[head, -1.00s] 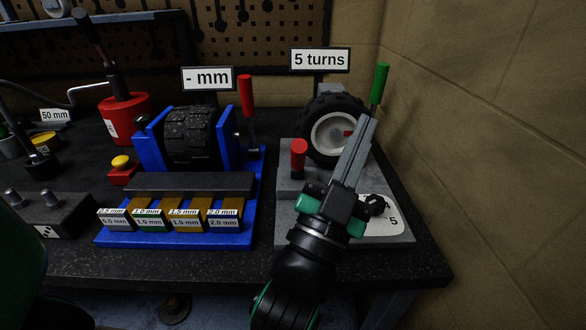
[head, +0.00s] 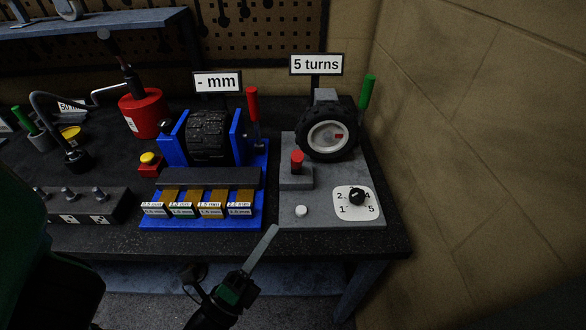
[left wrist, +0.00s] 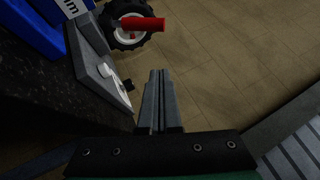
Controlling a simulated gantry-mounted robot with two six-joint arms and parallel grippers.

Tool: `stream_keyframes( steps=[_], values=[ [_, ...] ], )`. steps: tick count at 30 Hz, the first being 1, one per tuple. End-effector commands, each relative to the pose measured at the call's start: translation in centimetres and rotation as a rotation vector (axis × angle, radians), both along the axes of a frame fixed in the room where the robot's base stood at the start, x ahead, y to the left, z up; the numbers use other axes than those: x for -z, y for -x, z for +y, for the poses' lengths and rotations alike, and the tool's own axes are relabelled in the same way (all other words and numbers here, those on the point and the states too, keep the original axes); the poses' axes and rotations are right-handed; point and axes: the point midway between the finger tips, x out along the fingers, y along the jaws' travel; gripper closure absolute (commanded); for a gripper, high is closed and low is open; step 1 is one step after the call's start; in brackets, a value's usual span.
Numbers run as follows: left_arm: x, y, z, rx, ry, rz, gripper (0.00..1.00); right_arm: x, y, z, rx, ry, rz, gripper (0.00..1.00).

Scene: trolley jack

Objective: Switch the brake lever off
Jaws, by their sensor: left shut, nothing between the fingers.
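A short red lever (head: 297,161) stands upright on a small block of the grey base (head: 310,205). In the left wrist view the red lever (left wrist: 143,24) crosses in front of the tyre. A green-handled lever (head: 366,92) stands upright behind the wheel (head: 329,139), and a taller red-handled lever (head: 252,103) stands at the blue stand. I cannot tell from looks alone which one is the brake lever. My left gripper (head: 273,230) is shut and empty, in front of the table's front edge, apart from every lever; its fingers also show in the left wrist view (left wrist: 157,75).
The grey base carries a black dial knob (head: 356,196) and a white button (head: 301,211). The blue stand (head: 258,180) holds a tyre roller, with labelled blocks in front. A yellow-topped button box (head: 149,164) stands left. A wall bounds the right; the front is clear.

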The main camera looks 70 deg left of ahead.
Motion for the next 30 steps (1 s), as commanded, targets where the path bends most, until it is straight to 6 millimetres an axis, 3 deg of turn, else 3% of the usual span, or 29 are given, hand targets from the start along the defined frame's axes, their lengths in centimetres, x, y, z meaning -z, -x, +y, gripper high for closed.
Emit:
stream_keyframes(
  steps=[8, 14, 27, 30],
  values=[
    [0.0, -0.1, 0.1, -0.003, 0.002, -0.001, 1.00, 0.1, 0.0, 0.0, 0.000, 0.000, 0.000, 0.50],
    [-0.6, -1.3, 1.1, -0.009, 0.004, -0.002, 1.00, -0.5, 0.0, 0.0, 0.000, 0.000, 0.000, 0.50],
    [-4.1, -8.0, 6.0, -0.007, 0.002, -0.004, 1.00, -4.4, 0.0, 0.0, 0.000, 0.000, 0.000, 0.50],
    [-4.5, -7.9, 7.5, -0.008, 0.002, -0.002, 1.00, -5.1, 0.0, 0.0, 0.000, 0.000, 0.000, 0.50]
  ],
)
